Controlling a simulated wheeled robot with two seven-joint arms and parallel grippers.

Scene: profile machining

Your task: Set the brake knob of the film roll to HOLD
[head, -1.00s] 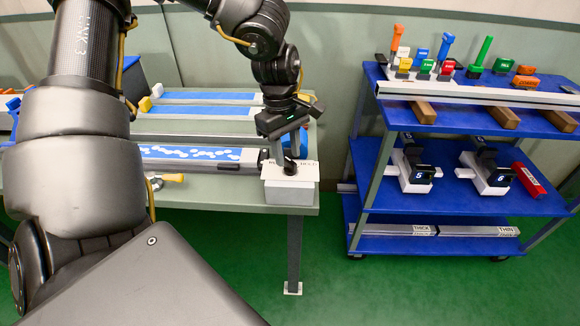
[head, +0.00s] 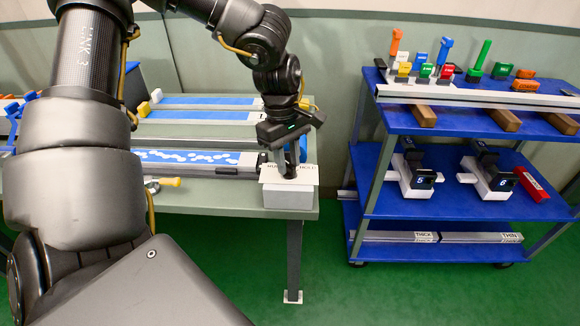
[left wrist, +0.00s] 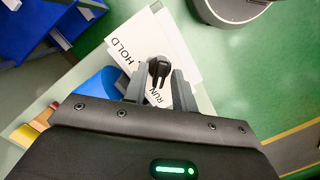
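The brake box (head: 290,198) is a pale block with a white top plate at the right front corner of the bench. In the left wrist view its plate (left wrist: 190,50) reads HOLD and RUN, with a black knob (left wrist: 158,69) between the words. The knob's bar seems to lie toward RUN, though the viewing angle makes this unsure. My left gripper (head: 290,170) points down over the plate, hiding most of the knob there. In the left wrist view its fingers (left wrist: 158,90) are apart, one on each side of the knob, with visible gaps. My right gripper is not in view.
The green-grey bench (head: 220,195) carries blue film strips (head: 205,115). A blue roll (left wrist: 97,88) lies close beside the left finger. A yellow-handled tool (head: 168,182) lies left of the box. A blue shelf cart (head: 385,215) stands to the right, across open floor.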

